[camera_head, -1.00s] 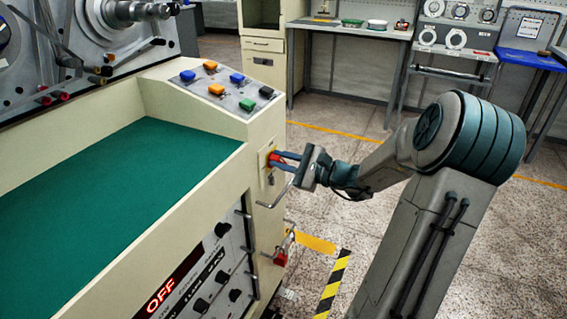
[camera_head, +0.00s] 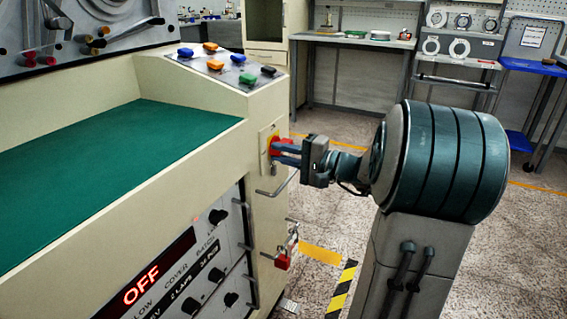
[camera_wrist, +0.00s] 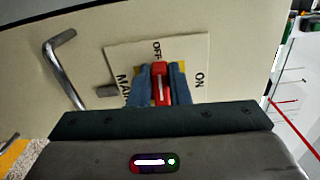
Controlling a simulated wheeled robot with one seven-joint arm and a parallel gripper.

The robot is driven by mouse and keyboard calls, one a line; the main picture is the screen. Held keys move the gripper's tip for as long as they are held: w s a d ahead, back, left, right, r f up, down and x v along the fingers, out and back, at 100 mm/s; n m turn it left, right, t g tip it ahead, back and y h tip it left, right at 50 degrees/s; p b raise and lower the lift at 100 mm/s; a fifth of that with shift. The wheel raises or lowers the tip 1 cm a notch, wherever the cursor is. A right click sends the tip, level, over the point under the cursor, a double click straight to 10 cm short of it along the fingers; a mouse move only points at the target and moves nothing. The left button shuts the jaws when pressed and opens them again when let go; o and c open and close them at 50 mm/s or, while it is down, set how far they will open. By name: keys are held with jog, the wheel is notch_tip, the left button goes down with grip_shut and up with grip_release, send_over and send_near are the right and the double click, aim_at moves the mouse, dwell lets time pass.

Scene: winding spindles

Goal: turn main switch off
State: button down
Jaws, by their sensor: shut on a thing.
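The main switch is a red handle (camera_wrist: 160,85) on a cream plate (camera_wrist: 130,55) lettered "OFF", "ON" and "MAIN" in the wrist view. In the head view the red switch (camera_head: 272,146) sits on a yellow plate on the end of the machine. My gripper (camera_head: 283,152) is shut on the red handle, with one blue finger on each side. In the wrist view its fingers (camera_wrist: 161,82) flank the handle, which lines up near the "OFF" lettering. The machine's display (camera_head: 141,286) reads "OFF" in red. The handle's lower part is hidden by my gripper.
A bent metal bar (camera_wrist: 62,70) sticks out beside the switch plate. A red padlock (camera_head: 283,262) hangs lower on the machine's end. Coloured buttons (camera_head: 237,58) sit on the sloped panel above. Open floor lies to the right, with workbenches behind.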

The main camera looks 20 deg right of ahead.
jog(key=shift+f+n+b, duration=0.1)
jog(key=shift+n+b, duration=0.3)
jog(key=shift+b, duration=0.05)
jog(key=c, duration=1.4)
grip_release()
jog(key=shift+o, duration=0.2)
jog(key=p+v, duration=0.3)
jog(key=v, duration=1.1)
jog(key=shift+w, duration=0.15)
